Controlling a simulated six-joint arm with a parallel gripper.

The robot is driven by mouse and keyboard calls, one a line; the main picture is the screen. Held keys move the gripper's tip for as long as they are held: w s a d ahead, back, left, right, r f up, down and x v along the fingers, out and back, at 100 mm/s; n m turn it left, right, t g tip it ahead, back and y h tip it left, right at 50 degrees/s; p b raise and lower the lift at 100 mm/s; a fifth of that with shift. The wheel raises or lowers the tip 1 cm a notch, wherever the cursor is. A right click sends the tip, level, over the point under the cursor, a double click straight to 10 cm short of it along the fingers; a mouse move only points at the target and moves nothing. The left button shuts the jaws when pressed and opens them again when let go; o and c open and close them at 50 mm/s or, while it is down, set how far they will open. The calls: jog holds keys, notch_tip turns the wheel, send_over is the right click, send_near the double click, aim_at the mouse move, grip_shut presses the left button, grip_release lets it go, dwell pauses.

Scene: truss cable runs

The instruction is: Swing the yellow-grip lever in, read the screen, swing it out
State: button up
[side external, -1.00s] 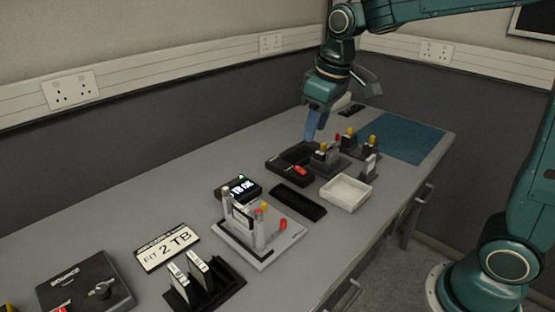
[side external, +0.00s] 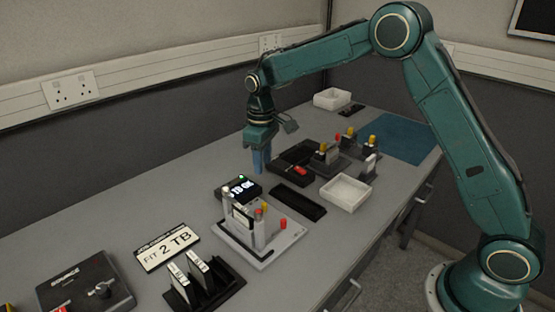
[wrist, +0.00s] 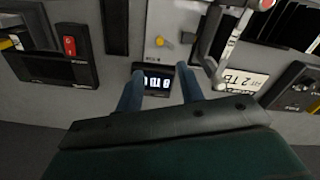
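My gripper (side external: 261,162) points down above the bench, just behind the small black screen unit (side external: 226,196). In the wrist view its two blue fingers (wrist: 160,92) are apart with nothing held between them. The lit screen (side external: 241,187) shows white characters and a green light above it; the screen also shows between the fingers in the wrist view (wrist: 157,83), too small to read surely. The yellow grip (side external: 264,207) stands on the pale fixture (side external: 254,257) in front of the screen; a yellow knob also shows in the wrist view (wrist: 160,41). Posts partly hide the lever's arm.
A black slotted rack (side external: 222,291) with white cards and a "FIT 2 TB" sign (side external: 167,247) lie to the left. A black tray (side external: 298,203), white bin (side external: 346,193) and dark holders (side external: 327,165) stand to the right.

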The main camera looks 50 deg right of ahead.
aim_at(264, 204)
jog(key=shift+f, duration=0.25)
notch_tip(264, 204, down, 14)
jog(key=shift+r, duration=0.25)
dwell(0.6)
grip_shut()
